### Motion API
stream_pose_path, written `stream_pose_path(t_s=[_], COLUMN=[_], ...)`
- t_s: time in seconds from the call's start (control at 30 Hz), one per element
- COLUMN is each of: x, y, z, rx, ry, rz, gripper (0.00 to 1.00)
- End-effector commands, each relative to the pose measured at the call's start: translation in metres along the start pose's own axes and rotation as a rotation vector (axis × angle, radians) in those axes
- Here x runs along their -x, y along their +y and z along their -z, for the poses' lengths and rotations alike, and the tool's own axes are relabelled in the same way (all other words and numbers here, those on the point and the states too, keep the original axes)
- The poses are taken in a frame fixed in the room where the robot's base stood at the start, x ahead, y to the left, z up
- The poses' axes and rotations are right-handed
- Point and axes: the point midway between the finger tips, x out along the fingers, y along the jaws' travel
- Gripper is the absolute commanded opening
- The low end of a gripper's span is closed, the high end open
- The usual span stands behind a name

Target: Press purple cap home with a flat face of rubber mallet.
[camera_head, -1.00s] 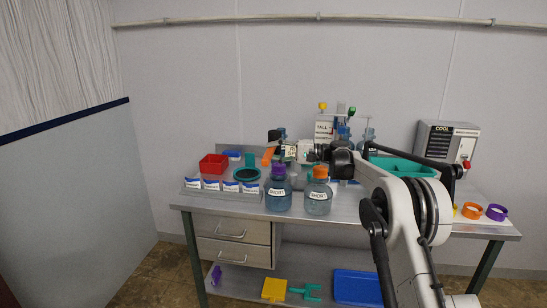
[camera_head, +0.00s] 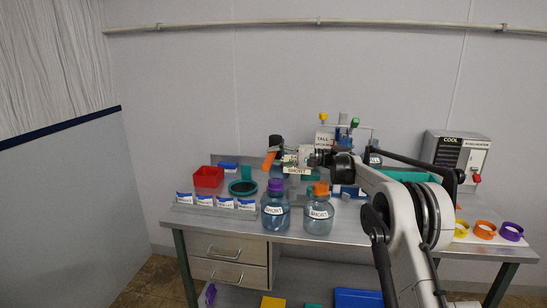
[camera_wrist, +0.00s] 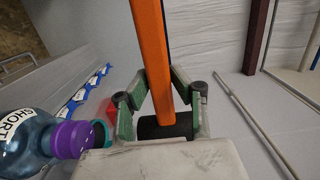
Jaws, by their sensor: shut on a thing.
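The purple cap (camera_head: 275,186) sits on the neck of a blue-tinted jug (camera_head: 275,218) labelled SHORT at the bench's front. How fully it is seated I cannot tell. The cap (camera_wrist: 78,138) and jug (camera_wrist: 25,140) also show at the lower left of the wrist view. My gripper (camera_wrist: 160,112) is shut on the mallet's orange handle (camera_wrist: 152,55); a black part (camera_wrist: 166,128) shows at the handle's end between the fingers. In the head view the mallet (camera_head: 268,161) is above and behind the purple cap, apart from it.
An orange-capped SHORT jug (camera_head: 319,212) stands just right of the purple-capped one. A red bin (camera_head: 208,177) and labelled blocks are at left.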

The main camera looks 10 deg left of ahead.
Motion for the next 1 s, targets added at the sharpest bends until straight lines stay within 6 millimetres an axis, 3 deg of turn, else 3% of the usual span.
stream_pose_path(t_s=[0.27,1.0], x=[0.001,0.001], y=[0.01,0.067], z=[-0.001,-0.001], rx=[0.006,0.005], ry=[0.008,0.008], rz=[-0.002,-0.002], gripper=[0.0,0.0])
